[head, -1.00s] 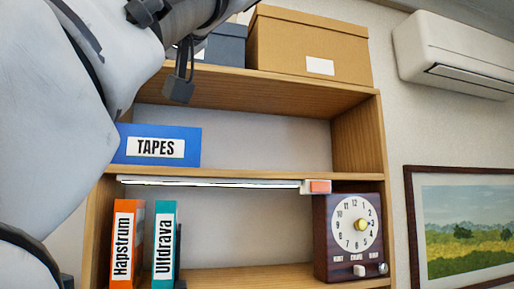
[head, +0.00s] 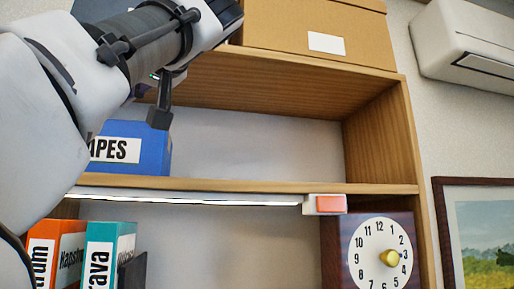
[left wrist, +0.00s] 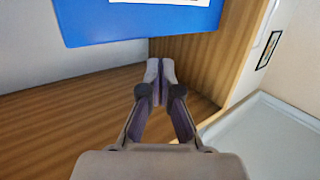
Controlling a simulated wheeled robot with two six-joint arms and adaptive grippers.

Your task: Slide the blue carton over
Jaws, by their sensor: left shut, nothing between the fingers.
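The blue carton (head: 154,148), with a white label partly hidden by my left arm, stands on the middle shelf at the left in the head view. In the left wrist view the blue carton (left wrist: 140,22) fills the upper part, just beyond and above my fingertips in the picture. My left gripper (left wrist: 160,72) is shut and empty, close to the carton. I cannot tell whether it touches it. In the head view my left arm reaches in from the left, and its fingers are not clearly seen. My right gripper is not in view.
The middle shelf (head: 255,186) is clear right of the carton. Below are orange (head: 57,252) and teal (head: 108,252) binders and a clock (head: 366,255). A light bar (head: 200,199) runs under the shelf. A tan box (head: 315,35) is on top; a picture (head: 485,235) hangs right.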

